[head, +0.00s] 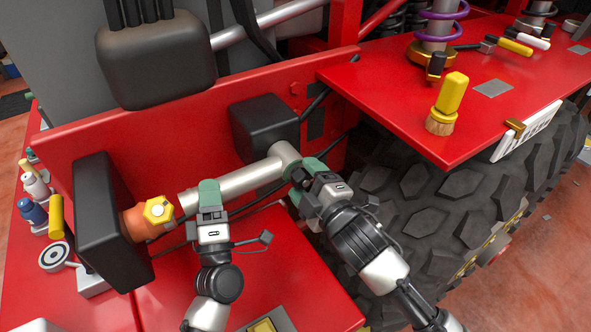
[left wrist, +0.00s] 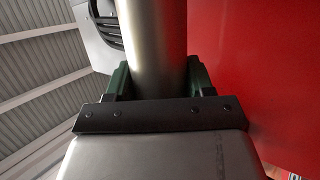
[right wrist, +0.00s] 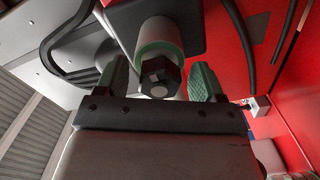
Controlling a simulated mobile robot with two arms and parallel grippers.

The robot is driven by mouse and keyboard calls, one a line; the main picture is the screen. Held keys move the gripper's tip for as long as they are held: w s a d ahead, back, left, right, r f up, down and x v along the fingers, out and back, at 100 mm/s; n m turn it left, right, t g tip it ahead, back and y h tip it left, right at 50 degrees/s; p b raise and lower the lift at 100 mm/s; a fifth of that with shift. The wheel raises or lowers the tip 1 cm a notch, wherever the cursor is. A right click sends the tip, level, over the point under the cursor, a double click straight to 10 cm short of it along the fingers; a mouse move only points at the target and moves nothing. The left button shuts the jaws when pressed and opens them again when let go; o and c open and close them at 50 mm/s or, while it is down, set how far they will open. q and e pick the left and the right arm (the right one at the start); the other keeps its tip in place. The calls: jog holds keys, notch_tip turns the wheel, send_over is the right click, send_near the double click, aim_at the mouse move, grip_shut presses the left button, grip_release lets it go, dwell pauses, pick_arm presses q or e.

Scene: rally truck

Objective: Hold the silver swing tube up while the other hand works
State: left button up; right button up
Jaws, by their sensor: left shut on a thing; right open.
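The silver swing tube (head: 240,181) runs from an orange joint (head: 137,222) with a yellow hex nut (head: 158,210) up to a short cross piece at its right end. My left gripper (head: 208,193) is shut around the tube nearer the orange joint; the tube also stands between the green fingers in the left wrist view (left wrist: 152,50). My right gripper (head: 304,174) is open at the tube's right end. In the right wrist view a black hex nut (right wrist: 159,76) on a green-ringed silver end sits between the open fingers. Contact there cannot be told.
Black blocks (head: 265,127) (head: 102,222) stand behind the tube's right end and at the left. A red panel (head: 440,100) with a yellow-handled tool (head: 447,104) overhangs a big tyre (head: 420,200) at the right. Bottles (head: 33,212) stand at far left.

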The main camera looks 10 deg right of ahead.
jog(key=n, duration=0.5)
jog(key=shift+r+n, duration=0.15)
jog(key=shift+n, duration=0.15)
jog(key=n, duration=0.6)
jog(key=shift+r, duration=0.1)
jog(key=v, duration=1.2)
jog(key=d+f+m+g+h, duration=0.2)
jog(key=d+f, duration=0.2)
jog(key=f, duration=0.7)
jog(key=s+d+f+m+g+h, duration=0.1)
jog(key=d+f, duration=0.4)
jog(key=f, duration=0.5)
jog(key=s+d+f+m+g+h, duration=0.1)
jog(key=d+f+m+g+h, duration=0.2)
jog(key=f, duration=0.8)
jog(key=shift+d+f+m+g+h, duration=0.35)
jog(key=shift+d+m+h, duration=0.3)
jog(key=shift+m, duration=0.45)
jog(key=shift+s, duration=0.15)
pick_arm(q)
jog(key=o, duration=1.4)
